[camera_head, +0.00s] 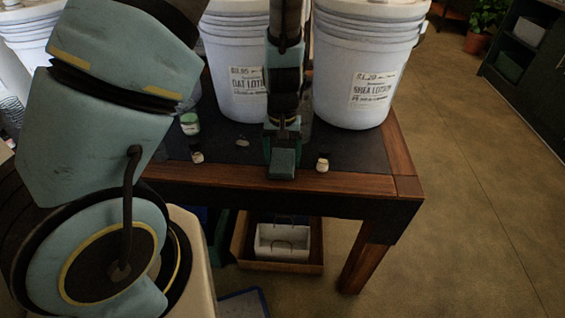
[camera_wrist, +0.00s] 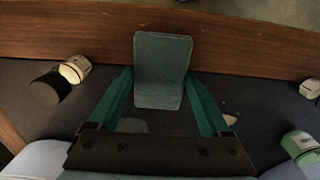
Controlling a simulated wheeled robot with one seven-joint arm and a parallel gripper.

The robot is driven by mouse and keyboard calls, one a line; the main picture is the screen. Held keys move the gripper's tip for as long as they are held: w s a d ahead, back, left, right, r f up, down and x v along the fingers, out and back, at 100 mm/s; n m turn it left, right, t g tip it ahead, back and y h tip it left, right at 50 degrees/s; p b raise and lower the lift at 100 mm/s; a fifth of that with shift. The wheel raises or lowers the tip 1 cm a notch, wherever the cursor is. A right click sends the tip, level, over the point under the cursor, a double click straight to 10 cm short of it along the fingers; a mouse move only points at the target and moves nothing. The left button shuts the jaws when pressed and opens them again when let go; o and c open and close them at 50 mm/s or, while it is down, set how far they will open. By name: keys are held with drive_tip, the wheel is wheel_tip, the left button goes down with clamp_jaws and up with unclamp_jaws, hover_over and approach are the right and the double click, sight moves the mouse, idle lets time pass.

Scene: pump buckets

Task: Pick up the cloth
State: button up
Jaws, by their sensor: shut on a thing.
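The cloth (camera_wrist: 162,62) is a small grey-green folded block. In the wrist view it sits between the two green fingers of my gripper (camera_wrist: 160,82), which is shut on it. In the head view the cloth (camera_head: 283,164) shows at the end of my gripper (camera_head: 282,146), in front of the table's wooden front edge. I cannot tell whether its underside touches the table.
Large white pump buckets (camera_head: 350,60) stand at the back of the dark-topped table (camera_head: 350,155). A small bottle (camera_head: 322,163) is right of my gripper; a green-lidded jar (camera_head: 190,123) and another small bottle (camera_head: 197,152) are left. A wooden crate (camera_head: 240,240) is below.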

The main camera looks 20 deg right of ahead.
sight(283, 160)
drive_tip(key=shift+c, duration=1.1)
wheel_tip(283, 160, up, 10)
